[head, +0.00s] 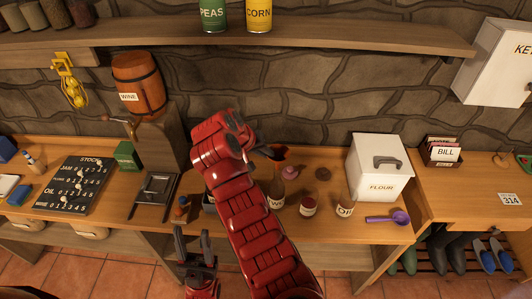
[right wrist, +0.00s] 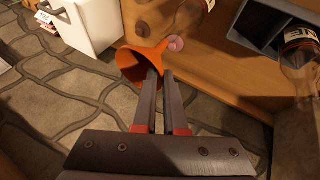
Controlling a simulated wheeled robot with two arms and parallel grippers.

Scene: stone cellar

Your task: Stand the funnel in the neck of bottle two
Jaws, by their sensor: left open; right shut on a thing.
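My right gripper (right wrist: 160,78) is shut on the orange funnel (right wrist: 135,66), with its wide mouth turned to the left in the right wrist view. The funnel also shows in the head view (head: 280,152), held above the back of the counter, partly hidden by my red arm. A bottle with a label starting with W (head: 277,191) stands on the counter, partly behind that arm. Another labelled bottle (right wrist: 302,42) shows at the right edge of the right wrist view. I cannot tell which one is bottle two. My left gripper (head: 195,250) is open and empty in front of the counter.
A grey tray (right wrist: 262,28) lies near the labelled bottle. A shelf (head: 330,38) spans the stone wall above.

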